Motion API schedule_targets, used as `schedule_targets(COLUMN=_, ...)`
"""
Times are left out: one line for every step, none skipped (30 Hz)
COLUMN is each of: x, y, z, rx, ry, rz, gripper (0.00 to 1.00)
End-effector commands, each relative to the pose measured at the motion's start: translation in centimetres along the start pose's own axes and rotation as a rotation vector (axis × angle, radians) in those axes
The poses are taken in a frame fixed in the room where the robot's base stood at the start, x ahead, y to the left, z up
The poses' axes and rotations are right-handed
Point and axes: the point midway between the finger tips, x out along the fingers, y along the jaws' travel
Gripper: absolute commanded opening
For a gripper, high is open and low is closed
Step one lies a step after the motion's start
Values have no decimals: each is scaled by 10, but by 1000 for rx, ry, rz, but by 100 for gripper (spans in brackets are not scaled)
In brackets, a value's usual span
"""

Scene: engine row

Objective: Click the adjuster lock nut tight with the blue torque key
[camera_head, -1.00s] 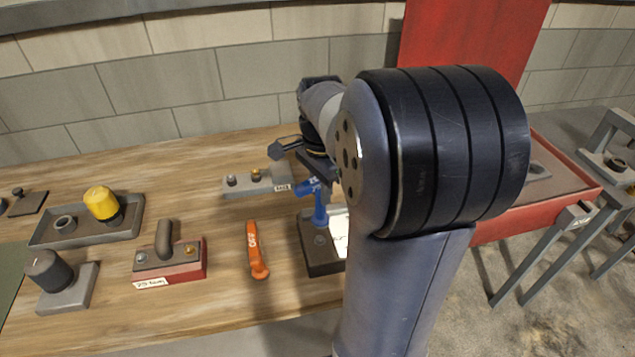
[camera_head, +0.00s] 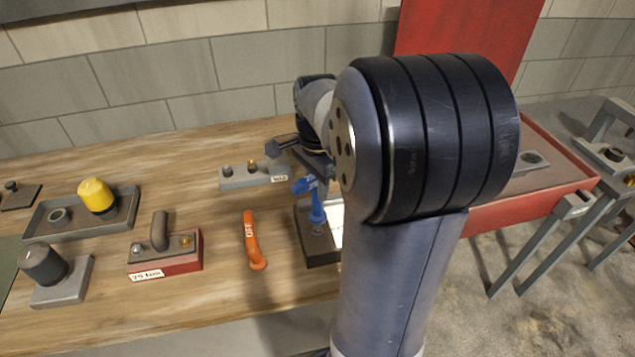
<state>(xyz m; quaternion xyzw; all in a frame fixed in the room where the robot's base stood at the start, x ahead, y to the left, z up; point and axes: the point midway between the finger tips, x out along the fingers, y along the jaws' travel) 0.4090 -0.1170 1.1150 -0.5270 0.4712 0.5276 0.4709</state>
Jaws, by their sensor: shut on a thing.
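The blue torque key (camera_head: 316,208) stands upright over a dark block (camera_head: 320,258), its handle at the top and its shaft pointing down. Its lower end meets or hovers just above a small grey nut (camera_head: 318,230) on the block; I cannot tell whether it is seated. This nut may be the adjuster lock nut, but no readable label confirms it. My gripper (camera_head: 306,168) is at the key's handle and shut on it, partly hidden behind my own arm. The right part of the block, with a pale plate, is also partly hidden by the arm.
An orange key (camera_head: 252,240) lies left of the block. A red-based block with a bent pipe (camera_head: 165,252), a grey tray with a yellow cap (camera_head: 80,222) and a grey bolt strip (camera_head: 240,177) also stand on the wooden bench. A red tray (camera_head: 530,195) is at right.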

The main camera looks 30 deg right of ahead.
Motion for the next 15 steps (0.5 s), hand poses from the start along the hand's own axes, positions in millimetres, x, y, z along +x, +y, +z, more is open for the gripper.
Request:
schedule_targets(x=5, y=0, z=0, rx=0, ry=1, rz=-2, gripper=0)
schedule_targets(x=7, y=0, z=0, rx=0, ry=1, rz=-2, gripper=0)
schedule_targets(x=10, y=0, z=0, rx=0, ry=1, rz=-2, gripper=0)
schedule_targets(x=12, y=-1, z=0, rx=0, ry=1, rz=-2, gripper=0)
schedule_targets(x=13, y=-1, z=0, rx=0, ry=1, rz=-2, gripper=0)
schedule_targets(x=16, y=-1, z=0, rx=0, ry=1, rz=-2, gripper=0)
schedule_targets(x=18, y=0, z=0, rx=0, ry=1, rz=-2, gripper=0)
schedule_targets(x=20, y=0, z=0, rx=0, ry=1, rz=-2, gripper=0)
schedule_targets(x=22, y=0, z=0, rx=0, ry=1, rz=-2, gripper=0)
schedule_targets(x=24, y=0, z=0, rx=0, ry=1, rz=-2, gripper=0)
schedule_targets(x=26, y=0, z=0, rx=0, ry=1, rz=-2, gripper=0)
schedule_targets(x=29, y=0, z=0, rx=0, ry=1, rz=-2, gripper=0)
schedule_targets(x=31, y=0, z=0, rx=0, ry=1, rz=-2, gripper=0)
schedule_targets(x=32, y=0, z=0, rx=0, ry=1, rz=-2, gripper=0)
schedule_targets(x=35, y=0, z=0, rx=0, ry=1, rz=-2, gripper=0)
